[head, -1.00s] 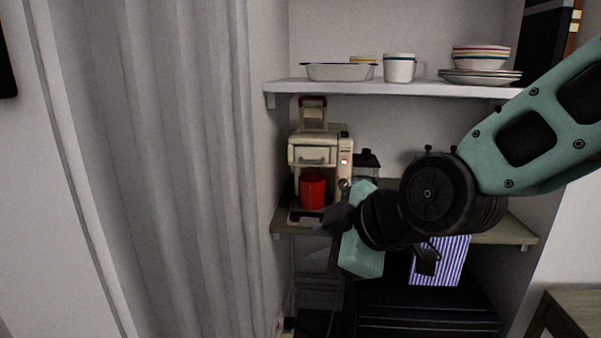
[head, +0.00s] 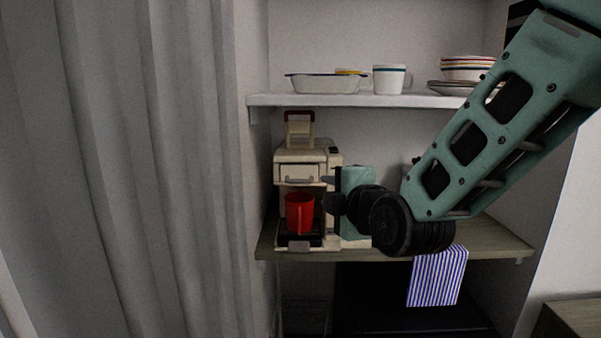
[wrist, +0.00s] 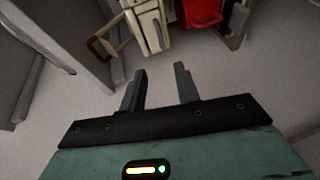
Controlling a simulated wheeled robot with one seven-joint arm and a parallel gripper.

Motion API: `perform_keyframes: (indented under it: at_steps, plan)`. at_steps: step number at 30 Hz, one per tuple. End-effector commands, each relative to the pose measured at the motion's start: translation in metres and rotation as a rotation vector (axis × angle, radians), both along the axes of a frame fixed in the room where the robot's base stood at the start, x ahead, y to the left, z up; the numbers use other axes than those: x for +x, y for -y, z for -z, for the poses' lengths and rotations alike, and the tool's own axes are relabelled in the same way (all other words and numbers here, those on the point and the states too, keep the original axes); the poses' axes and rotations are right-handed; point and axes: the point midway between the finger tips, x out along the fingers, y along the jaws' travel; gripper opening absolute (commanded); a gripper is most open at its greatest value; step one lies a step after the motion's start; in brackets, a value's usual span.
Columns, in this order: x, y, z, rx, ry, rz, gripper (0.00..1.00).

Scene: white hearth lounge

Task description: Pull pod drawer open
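The cream coffee machine (head: 330,165) stands on the middle shelf, its front facing me. Its pod drawer (head: 294,168) is the upper front block with a grey bar handle (head: 299,181); it looks closed. A red mug (head: 299,214) stands beneath it on the drip tray. My gripper (head: 327,193) is just right of the machine's front, near handle height. In the wrist view my gripper (wrist: 160,82) is open with nothing between its fingers. That view also shows the machine (wrist: 151,25) at the top edge, beyond the fingertips, with part of the red mug (wrist: 201,11).
The upper shelf (head: 330,100) holds a baking dish (head: 326,84), a white mug (head: 388,79) and bowls on plates (head: 466,68). A grey curtain (head: 170,170) fills the left; space before the machine is clear.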

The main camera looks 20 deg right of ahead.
Motion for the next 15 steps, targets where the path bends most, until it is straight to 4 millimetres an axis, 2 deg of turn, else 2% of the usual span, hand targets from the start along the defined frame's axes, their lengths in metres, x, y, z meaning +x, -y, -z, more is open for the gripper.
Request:
perform_keyframes:
  at_steps: [15]
  plan:
    - [0.025, -0.003, -0.004, -0.011, 0.002, 0.002, 0.32]
